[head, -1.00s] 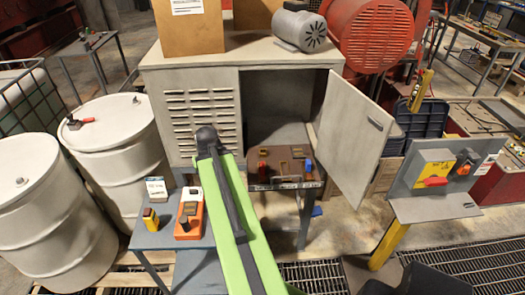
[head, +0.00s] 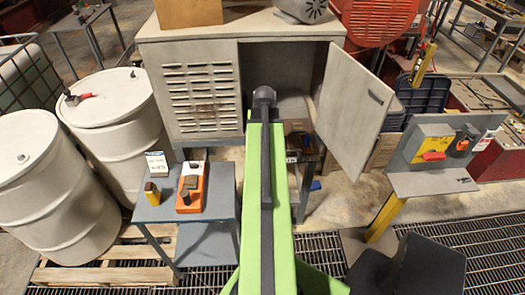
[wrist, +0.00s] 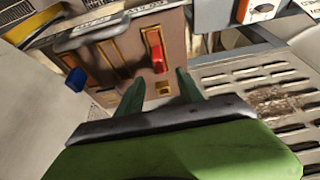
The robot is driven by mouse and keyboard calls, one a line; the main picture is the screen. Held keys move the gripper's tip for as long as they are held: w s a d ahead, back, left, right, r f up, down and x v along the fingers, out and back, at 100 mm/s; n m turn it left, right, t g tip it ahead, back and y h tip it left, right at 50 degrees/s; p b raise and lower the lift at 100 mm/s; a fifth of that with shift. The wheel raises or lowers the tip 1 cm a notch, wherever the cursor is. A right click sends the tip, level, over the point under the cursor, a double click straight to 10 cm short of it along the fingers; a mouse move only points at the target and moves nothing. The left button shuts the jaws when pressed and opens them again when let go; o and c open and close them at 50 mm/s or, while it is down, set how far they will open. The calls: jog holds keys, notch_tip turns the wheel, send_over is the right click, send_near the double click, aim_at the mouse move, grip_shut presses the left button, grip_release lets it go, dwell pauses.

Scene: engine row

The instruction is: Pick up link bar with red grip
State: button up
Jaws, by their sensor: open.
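A red grip (wrist: 157,50) stands out from a brown slotted board in the wrist view; it looks like the link bar's grip, and the rest of the bar cannot be made out. The brown board (wrist: 117,58) has yellow-edged slots and also carries a blue grip (wrist: 76,79) at the left. My gripper (wrist: 161,84) is open and empty, its two green fingers apart, just below the red grip in the picture. In the head view my arm covers most of the board, and the fingertips are hidden.
A small blue-grey table (head: 205,208) with an orange device (head: 192,187) is at the left. White drums and a yellow-post panel (head: 433,150) flank the space.

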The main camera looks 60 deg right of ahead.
jog(key=b+x, duration=0.2)
jog(key=x, duration=0.2)
jog(key=shift+f, duration=0.1)
jog(key=b+x, duration=0.5)
jog(key=shift+d+f, duration=0.1)
jog(key=shift+f, duration=0.15)
jog(key=shift+r, duration=0.25)
grip_shut()
